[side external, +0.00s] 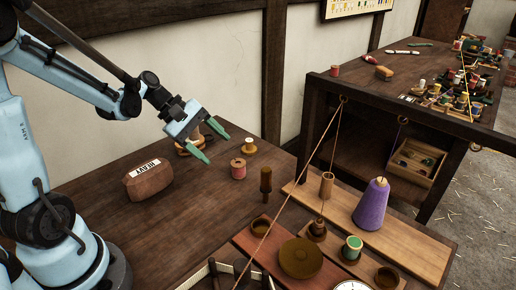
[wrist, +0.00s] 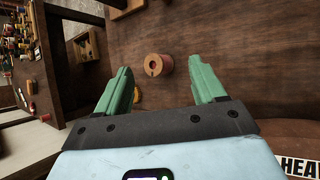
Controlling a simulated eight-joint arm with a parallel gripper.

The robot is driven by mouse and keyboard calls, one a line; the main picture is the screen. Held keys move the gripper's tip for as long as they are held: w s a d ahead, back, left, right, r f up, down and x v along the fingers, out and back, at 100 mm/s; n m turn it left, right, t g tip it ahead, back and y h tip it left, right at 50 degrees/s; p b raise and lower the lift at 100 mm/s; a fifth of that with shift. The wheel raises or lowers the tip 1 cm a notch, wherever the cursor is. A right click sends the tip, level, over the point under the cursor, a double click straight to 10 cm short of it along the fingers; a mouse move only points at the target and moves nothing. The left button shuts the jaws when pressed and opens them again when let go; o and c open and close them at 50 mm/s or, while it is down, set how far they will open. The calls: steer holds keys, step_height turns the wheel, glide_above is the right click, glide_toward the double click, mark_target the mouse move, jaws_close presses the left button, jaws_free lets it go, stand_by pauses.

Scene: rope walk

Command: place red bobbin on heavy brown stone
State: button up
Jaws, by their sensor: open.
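The red bobbin (side external: 238,172), with pale wooden ends, stands upright on the dark table. The wrist view shows its wooden end and red side (wrist: 166,64) beyond and between the fingertips. My gripper (side external: 214,143) is open and empty, its green fingers apart, above the table and left of the bobbin in the side view. It does not touch the bobbin. The heavy brown stone (side external: 149,183), a rounded block with a white label, rests on the table to the left. Part of it shows at the lower right of the wrist view (wrist: 272,128).
A small wooden spool (side external: 249,147) and a dark wooden peg (side external: 265,183) stand near the bobbin. Another wooden piece is partly hidden behind my gripper. A purple cone (side external: 371,207) and a green spool (side external: 351,249) stand to the right. Table between stone and bobbin is clear.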

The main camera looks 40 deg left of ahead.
steer(key=s+d+r+m+y, duration=0.3)
steer(key=s+d+m+y, duration=0.2)
steer(key=m, duration=0.8)
steer(key=shift+s+d+r+t+y, duration=0.2)
steer(key=shift+d+t+y, duration=0.1)
steer(key=shift+d+t, duration=0.15)
steer(key=shift+o, duration=0.4)
steer(key=m, duration=0.3)
steer(key=s+r+m+t+y, duration=0.1)
steer(key=shift+d, duration=0.4)
